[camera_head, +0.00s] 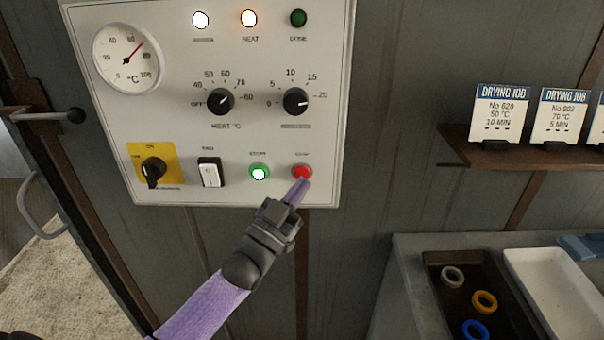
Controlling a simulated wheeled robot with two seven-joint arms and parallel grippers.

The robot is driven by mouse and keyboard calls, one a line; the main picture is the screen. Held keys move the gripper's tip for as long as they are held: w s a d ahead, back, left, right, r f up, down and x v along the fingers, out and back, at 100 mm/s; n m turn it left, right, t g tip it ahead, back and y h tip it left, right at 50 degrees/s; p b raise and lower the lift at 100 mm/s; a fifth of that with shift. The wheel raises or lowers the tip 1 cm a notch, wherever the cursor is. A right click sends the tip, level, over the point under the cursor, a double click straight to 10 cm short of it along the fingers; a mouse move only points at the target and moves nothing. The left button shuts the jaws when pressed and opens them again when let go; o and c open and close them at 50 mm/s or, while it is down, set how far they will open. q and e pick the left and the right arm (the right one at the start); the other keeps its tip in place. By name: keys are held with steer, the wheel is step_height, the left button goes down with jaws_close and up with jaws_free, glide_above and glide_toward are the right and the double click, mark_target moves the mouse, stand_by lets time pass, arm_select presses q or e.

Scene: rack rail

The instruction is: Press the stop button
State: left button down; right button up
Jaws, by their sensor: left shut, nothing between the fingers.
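The red stop button (302,172) sits at the lower right of the white control panel (240,135). The green start button (259,172) beside it is lit. My left gripper (301,184) is shut and empty, its purple fingertips at the lower edge of the red button. The tips overlap the button's bottom in this view; I cannot tell whether they touch it or press it in. My right gripper is not in view.
The panel also carries a rocker switch (210,172), a rotary switch (153,171), two dials and a gauge (127,57). At right are a shelf (500,156) with job cards and a counter with a dark tray (447,264) of rings and a white tray (560,295).

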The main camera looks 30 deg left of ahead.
arm_select(q)
steer(key=shift+w, duration=0.1)
stand_by(0.7)
steer(key=shift+w+a, duration=0.25)
steer(key=shift+w, duration=0.05)
steer(key=shift+w+a+b, duration=0.2)
steer(key=shift+w+b, duration=0.15)
steer(key=shift+b, duration=0.2)
stand_by(0.5)
steer(key=shift+s, duration=0.1)
steer(key=shift+s+d+p, duration=0.45)
steer(key=shift+s+p, duration=0.2)
steer(key=shift+p, duration=0.05)
steer(key=shift+s+d+p, duration=0.45)
steer(key=shift+s+p, duration=0.1)
steer(key=shift+s, duration=0.15)
steer(key=shift+s+d+p, duration=0.4)
steer(key=shift+s+p, duration=0.15)
steer(key=shift+s, duration=0.15)
steer(key=shift+s+d+p, duration=0.45)
steer(key=shift+s+p, duration=0.1)
steer(key=shift+s, duration=0.15)
